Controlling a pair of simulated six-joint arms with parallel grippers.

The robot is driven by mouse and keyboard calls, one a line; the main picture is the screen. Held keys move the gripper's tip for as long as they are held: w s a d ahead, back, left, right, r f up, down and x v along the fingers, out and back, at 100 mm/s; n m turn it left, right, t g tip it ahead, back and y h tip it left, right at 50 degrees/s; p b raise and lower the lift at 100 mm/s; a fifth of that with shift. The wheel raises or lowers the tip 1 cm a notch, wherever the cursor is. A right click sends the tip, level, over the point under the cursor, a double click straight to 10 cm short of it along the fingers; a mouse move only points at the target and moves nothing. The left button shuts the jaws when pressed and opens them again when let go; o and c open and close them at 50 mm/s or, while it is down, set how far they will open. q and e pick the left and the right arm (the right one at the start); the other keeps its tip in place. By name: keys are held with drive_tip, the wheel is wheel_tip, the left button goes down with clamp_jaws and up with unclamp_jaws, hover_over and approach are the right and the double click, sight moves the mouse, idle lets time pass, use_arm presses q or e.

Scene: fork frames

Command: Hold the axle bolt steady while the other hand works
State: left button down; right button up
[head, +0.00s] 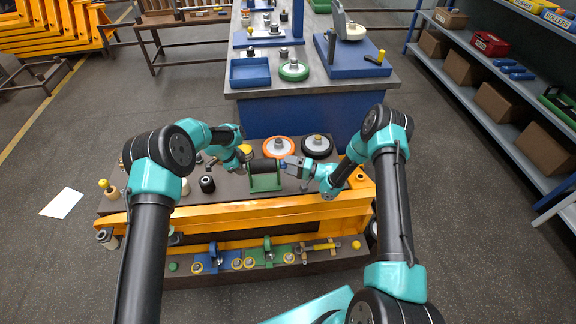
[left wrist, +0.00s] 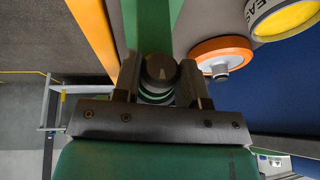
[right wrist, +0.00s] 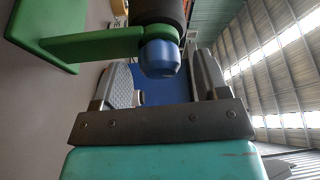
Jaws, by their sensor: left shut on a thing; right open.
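A green bracket (head: 265,184) holds a black roller (head: 263,166) on the brown bench top. My left gripper (head: 246,160) is at the bracket's left side. In the left wrist view, its fingers are shut on the dark round head of the axle bolt (left wrist: 160,68). My right gripper (head: 289,165) is at the bracket's right side. In the right wrist view, a blue nut (right wrist: 159,58) sits against the green bracket arm (right wrist: 95,45) at the roller's end. The right fingers are open, one on each side of the nut, with visible gaps. The bolt's shaft is hidden.
An orange-rimmed wheel (head: 278,147) and a black wheel (head: 317,145) lie behind the bracket. A black cylinder (head: 207,184) stands to the left. An orange beam (head: 230,216) runs along the bench front. A blue-sided workbench (head: 300,118) stands behind.

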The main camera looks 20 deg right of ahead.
drive_tip(key=shift+w+a, duration=0.15)
drive_tip(key=shift+a, duration=0.1)
drive_tip(key=shift+c, duration=0.5)
drive_tip(key=c, duration=0.8)
drive_tip(key=shift+c, duration=0.2)
drive_tip(key=shift+f+n, duration=0.1)
drive_tip(key=shift+n, duration=0.3)
drive_tip(key=n+y, duration=0.2)
drive_tip(key=n, duration=0.2)
drive_tip(key=n+y, duration=0.2)
drive_tip(key=n, duration=0.3)
drive_tip(key=shift+w+f+n+g, duration=0.1)
drive_tip(key=shift+f+n+g, duration=0.05)
drive_tip(key=shift+n+g, duration=0.2)
